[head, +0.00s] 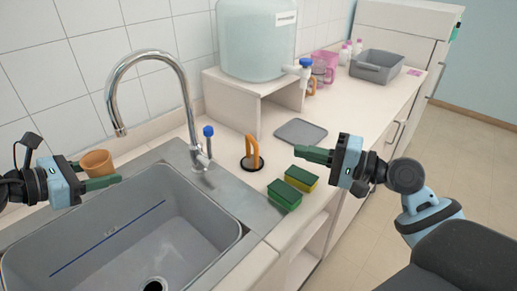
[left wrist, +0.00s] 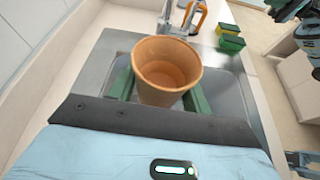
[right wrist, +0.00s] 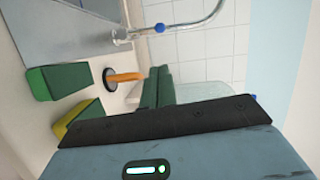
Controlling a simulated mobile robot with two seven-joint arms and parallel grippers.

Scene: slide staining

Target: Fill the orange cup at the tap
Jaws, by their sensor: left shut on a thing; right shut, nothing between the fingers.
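The orange cup (head: 97,162) is held upright in my left gripper (head: 95,178), above the sink's far left edge. In the left wrist view the cup (left wrist: 167,70) stands between the green fingers with its mouth open upward; I cannot tell whether it holds water. The chrome tap (head: 186,95) arches over the sink, and its spout end (head: 120,131) is above and right of the cup. No stream shows under the spout. A blue-topped lever (head: 208,132) stands by the tap base. My right gripper (head: 312,154) is shut and empty above the counter, right of the sponges.
The grey sink basin (head: 130,225) is empty. A water tank (head: 255,40) stands on a shelf behind, with a grey mat (head: 300,132) nearby.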

